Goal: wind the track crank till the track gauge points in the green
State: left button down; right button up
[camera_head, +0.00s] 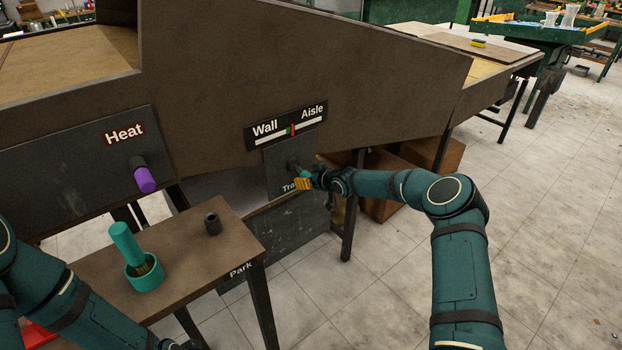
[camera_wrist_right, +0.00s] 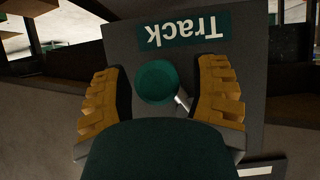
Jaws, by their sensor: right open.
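The track crank's round green knob (camera_wrist_right: 157,82) shows in the right wrist view, with a bright metal rod beside it. It sits in front of the dark panel (camera_wrist_right: 120,45) labelled Track. My right gripper (camera_wrist_right: 160,95) is open, with its yellow fingers on either side of the knob and gaps between. In the head view my right gripper (camera_head: 305,180) is at the panel and partly covers the crank and label. The track gauge (camera_head: 289,130) is a white bar between Wall and Aisle. Red and green show close together near its middle; their exact alignment is too small to tell.
A purple-handled control (camera_head: 143,176) sticks out under the Heat label at left. A small table (camera_head: 190,262) holds a teal brush in a cup (camera_head: 145,276) and a dark cylinder (camera_head: 212,223). My left arm crosses the lower left. Open floor lies at right.

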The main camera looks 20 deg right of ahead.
jog(key=shift+s+r, duration=0.1)
jog(key=v, duration=1.2)
jog(key=s+a+f+m+g+y, duration=0.1)
jog(key=s+a+f+g, duration=0.1)
jog(key=s+a+f, duration=0.5)
jog(key=s+a+f+m+g, duration=0.25)
jog(key=s+a+f, duration=0.25)
jog(key=s+a, duration=0.35)
jog(key=s+a+f+m+g, duration=0.1)
jog(key=s+a+f+g, duration=0.1)
jog(key=s, duration=0.8)
jog(key=s+a+f+m+g+h, duration=0.1)
jog(key=s+a+f+g, duration=0.1)
jog(key=s, duration=0.8)
jog(key=shift+f+g, duration=0.45)
jog(key=shift+g, duration=0.1)
